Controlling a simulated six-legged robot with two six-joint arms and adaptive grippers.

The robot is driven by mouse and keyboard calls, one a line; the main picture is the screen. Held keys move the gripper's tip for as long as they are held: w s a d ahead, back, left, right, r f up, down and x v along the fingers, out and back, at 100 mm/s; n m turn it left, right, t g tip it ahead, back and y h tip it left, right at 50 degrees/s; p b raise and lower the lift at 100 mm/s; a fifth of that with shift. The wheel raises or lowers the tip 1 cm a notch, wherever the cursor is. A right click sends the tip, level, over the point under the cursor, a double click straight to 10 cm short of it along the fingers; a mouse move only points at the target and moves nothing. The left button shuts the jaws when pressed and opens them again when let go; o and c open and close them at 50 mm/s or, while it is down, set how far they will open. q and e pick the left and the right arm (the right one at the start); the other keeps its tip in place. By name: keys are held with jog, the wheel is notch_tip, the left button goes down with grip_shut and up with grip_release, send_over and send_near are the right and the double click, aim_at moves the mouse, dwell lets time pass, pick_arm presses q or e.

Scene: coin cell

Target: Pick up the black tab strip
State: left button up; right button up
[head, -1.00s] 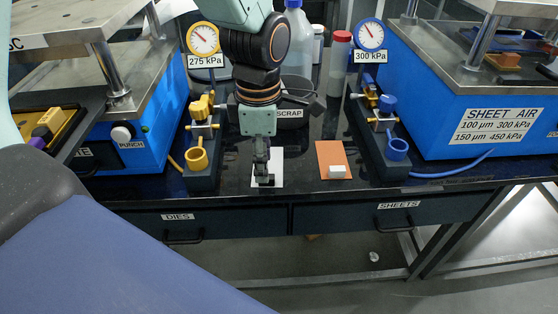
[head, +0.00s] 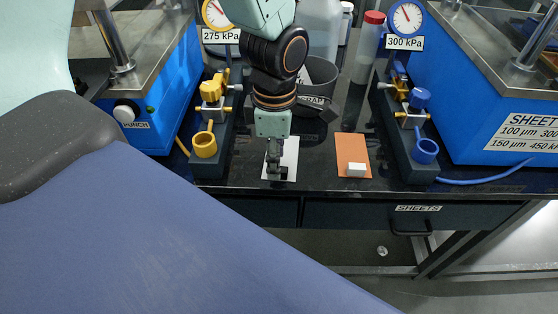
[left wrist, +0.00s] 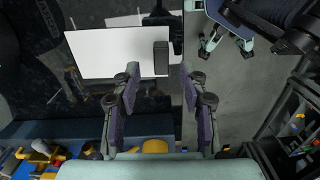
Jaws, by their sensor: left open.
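The black tab strip (left wrist: 161,58) is a short dark bar lying at one edge of a white sheet (left wrist: 105,55) in the left wrist view. My left gripper (left wrist: 157,88) is open, its two fingers apart with the strip ahead between their tips. The fingers do not grip it. In the head view the left gripper (head: 274,168) points down at the near left part of the white sheet (head: 291,156) and largely hides the strip there. My right gripper is not in view.
An orange sheet with a white block (head: 357,170) lies to the right. A yellow cup (head: 204,145) and a blue cup (head: 425,151) stand on dark fixtures either side. A scrap bin (head: 318,75) is behind the arm. The bench front edge is close to the sheets.

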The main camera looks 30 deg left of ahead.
pick_arm(q)
jog(key=shift+d+f, duration=0.65)
jog(key=shift+f, duration=0.35)
jog(key=shift+a+f, duration=0.1)
jog(key=shift+a, duration=0.4)
jog(key=shift+c, duration=0.6)
jog(key=shift+d, duration=0.4)
jog(key=c, duration=0.6)
jog(key=shift+a, duration=0.3)
grip_shut()
